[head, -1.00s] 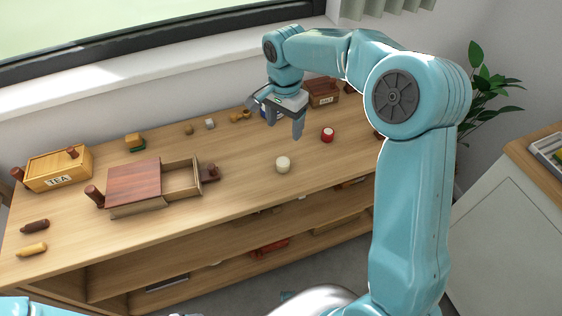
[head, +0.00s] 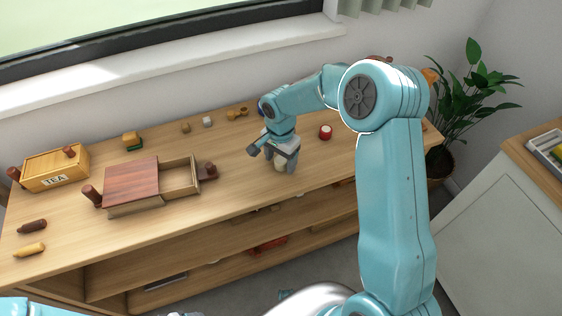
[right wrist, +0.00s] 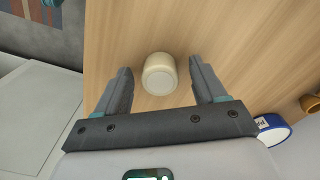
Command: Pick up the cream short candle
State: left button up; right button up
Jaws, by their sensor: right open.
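The cream short candle (right wrist: 159,76) stands upright on the wooden shelf top in the right wrist view, between and slightly beyond the fingertips of my right gripper (right wrist: 162,78). There are gaps on both sides of it, and the fingers do not appear to touch it. In the head view the candle (head: 281,164) shows just below my right gripper (head: 284,163), partly hidden by it. My right gripper is open and empty. My left gripper is not in view; only a piece of teal arm shows at the lower left.
A red candle-like cylinder (head: 325,132) stands to the right of the gripper. A wooden box with an open drawer (head: 180,177) lies to the left, and a TEA box (head: 56,168) farther left. In the right wrist view a blue-and-white round object (right wrist: 272,129) lies near the right finger.

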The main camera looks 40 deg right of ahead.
jog(key=c, duration=1.1)
jog(key=shift+r, duration=0.1)
jog(key=shift+c, duration=0.2)
